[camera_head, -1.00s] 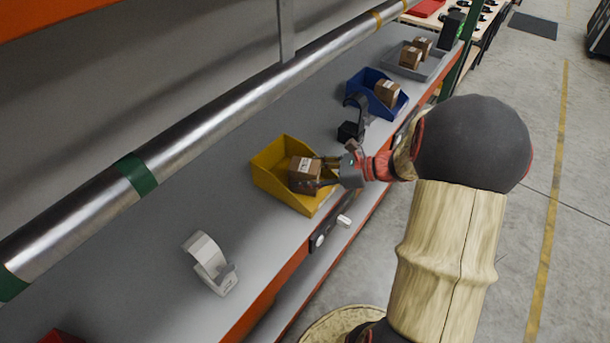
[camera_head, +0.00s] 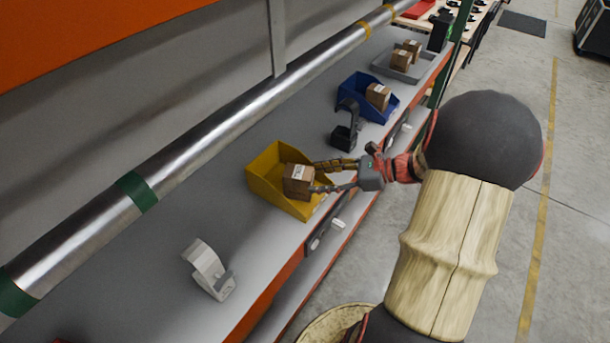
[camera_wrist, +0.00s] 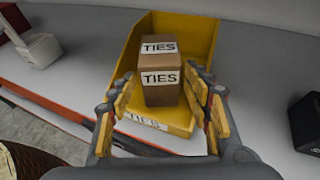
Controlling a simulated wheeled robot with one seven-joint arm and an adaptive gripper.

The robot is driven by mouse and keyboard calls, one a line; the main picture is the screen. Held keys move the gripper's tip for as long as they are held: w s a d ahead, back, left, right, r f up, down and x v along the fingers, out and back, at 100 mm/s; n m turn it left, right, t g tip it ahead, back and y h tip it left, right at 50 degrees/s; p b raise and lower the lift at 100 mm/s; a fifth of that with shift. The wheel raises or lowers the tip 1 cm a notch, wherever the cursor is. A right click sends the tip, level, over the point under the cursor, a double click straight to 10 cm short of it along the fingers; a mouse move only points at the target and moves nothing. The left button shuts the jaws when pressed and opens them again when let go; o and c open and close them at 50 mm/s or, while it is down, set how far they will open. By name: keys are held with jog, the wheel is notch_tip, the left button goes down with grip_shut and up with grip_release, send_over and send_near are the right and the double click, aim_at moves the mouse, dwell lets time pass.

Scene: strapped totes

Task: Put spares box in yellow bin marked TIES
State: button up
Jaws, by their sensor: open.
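A brown cardboard box (camera_head: 298,182) sits upright in the yellow bin (camera_head: 263,187). In the wrist view, the box (camera_wrist: 160,95) has white labels reading TIES on its top and near side. The yellow bin (camera_wrist: 205,38) has a small white front label, partly readable as TIES. My gripper (camera_head: 315,177) is open at the bin's front, with its fingertips near the box. In the wrist view, my gripper's fingers (camera_wrist: 160,88) stand either side of the box with visible gaps. No label reading spares can be made out.
A blue bin (camera_head: 354,95) with a brown box (camera_head: 378,96) and a grey tray (camera_head: 425,72) with two boxes stand farther along the shelf. A black holder (camera_head: 345,130) is beyond the yellow bin, and a white one (camera_head: 208,270) is nearer. A metal pipe (camera_head: 235,110) runs above.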

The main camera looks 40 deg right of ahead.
jog(key=p+v, duration=0.1)
jog(key=v, duration=0.4)
jog(key=shift+s+d, duration=0.1)
jog(key=shift+s, duration=0.05)
dwell(0.4)
jog(key=s+a+f+n+g+h, duration=0.4)
jog(key=s+a+n+g, duration=0.25)
jog(key=s+n, duration=0.4)
jog(key=a+r+n+t+h, duration=0.2)
jog(key=a+r+n+h, duration=0.3)
jog(key=a+r+n, duration=1)
jog(key=shift+w+a+r+n, duration=0.2)
jog(key=shift+a+r+n, duration=0.2)
jog(key=shift+r+n, duration=0.45)
